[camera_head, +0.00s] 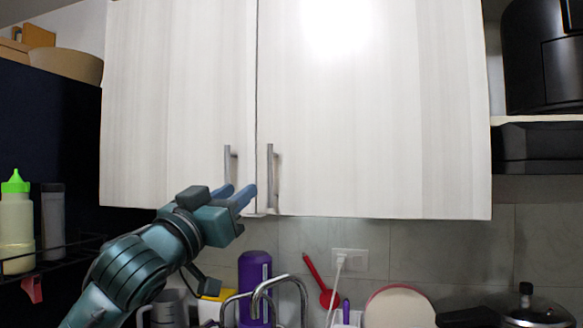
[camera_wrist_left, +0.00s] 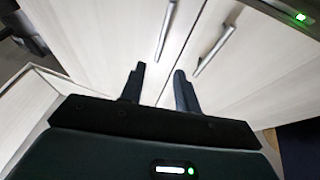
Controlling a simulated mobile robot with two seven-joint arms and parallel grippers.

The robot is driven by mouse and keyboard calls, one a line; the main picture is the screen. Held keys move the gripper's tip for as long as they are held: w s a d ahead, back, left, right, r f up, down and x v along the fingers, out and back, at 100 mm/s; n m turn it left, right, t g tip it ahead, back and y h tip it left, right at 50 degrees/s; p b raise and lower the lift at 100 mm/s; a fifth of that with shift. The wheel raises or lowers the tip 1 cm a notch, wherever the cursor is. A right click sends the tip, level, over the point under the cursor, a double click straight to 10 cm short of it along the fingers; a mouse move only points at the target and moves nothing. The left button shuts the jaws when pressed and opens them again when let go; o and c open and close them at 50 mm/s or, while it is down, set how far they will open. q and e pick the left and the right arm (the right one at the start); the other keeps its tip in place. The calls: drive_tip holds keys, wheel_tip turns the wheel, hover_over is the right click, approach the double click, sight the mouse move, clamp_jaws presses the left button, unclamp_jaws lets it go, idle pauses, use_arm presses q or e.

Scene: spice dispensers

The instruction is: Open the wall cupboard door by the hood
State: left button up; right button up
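The wall cupboard has two pale wood-grain doors, a left door (camera_head: 175,100) and a wider right door (camera_head: 375,120), both shut. Grey bar handles stand upright beside the middle seam: the left handle (camera_head: 229,163) and the right handle (camera_head: 270,178). My left gripper (camera_head: 236,192) is at the doors' lower edge, just below the left handle. In the left wrist view its two fingers (camera_wrist_left: 160,72) are apart, with nothing held between them. One handle (camera_wrist_left: 166,30) lies ahead of the gap and another handle (camera_wrist_left: 214,50) lies to its right. My right gripper is not in view.
Below the cupboard are a faucet (camera_head: 285,283), a purple bottle (camera_head: 254,270), a red spoon (camera_head: 319,281) and a wall socket (camera_head: 349,261). A rack with a green-capped bottle (camera_head: 16,225) is at left. A black appliance (camera_head: 541,60) sits on the right shelf. Space before the right door is clear.

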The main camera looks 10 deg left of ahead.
sight(269, 163)
use_arm(q)
drive_tip(key=p+x, duration=0.1)
drive_tip(key=x, duration=0.3)
drive_tip(key=p+x, duration=0.2)
drive_tip(key=x, duration=0.2)
drive_tip(key=r+p+x, duration=0.1)
drive_tip(key=p+x, duration=0.1)
drive_tip(key=x, duration=0.3)
drive_tip(key=shift+s, duration=0.1)
clamp_jaws()
